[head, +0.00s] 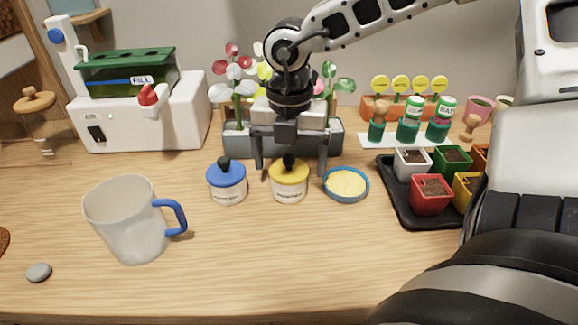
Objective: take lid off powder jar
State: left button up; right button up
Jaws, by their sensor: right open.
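A white powder jar (289,190) with a yellow lid (289,175) and a black knob stands upright on the table. Its lid is on. A second white powder jar (227,192) with a blue lid (226,174) and a black knob stands just left of it, also lidded. The labels are too small to read. My right gripper (290,168) points down above the yellow-lidded jar. Its fingers are wide apart, one on each side of the black knob in the picture, and it holds nothing. I cannot tell whether they touch the lid. My left gripper is out of view.
A shallow blue dish (346,201) of yellow powder sits close right of the yellow-lidded jar. A grey planter (235,142) with flowers is behind. A mug (126,222) stands front left. A black tray (404,217) of small pots is right. The front middle is clear.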

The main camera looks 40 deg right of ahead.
jog(key=c, duration=1.1)
jog(key=shift+o, duration=0.2)
jog(key=shift+r, duration=0.15)
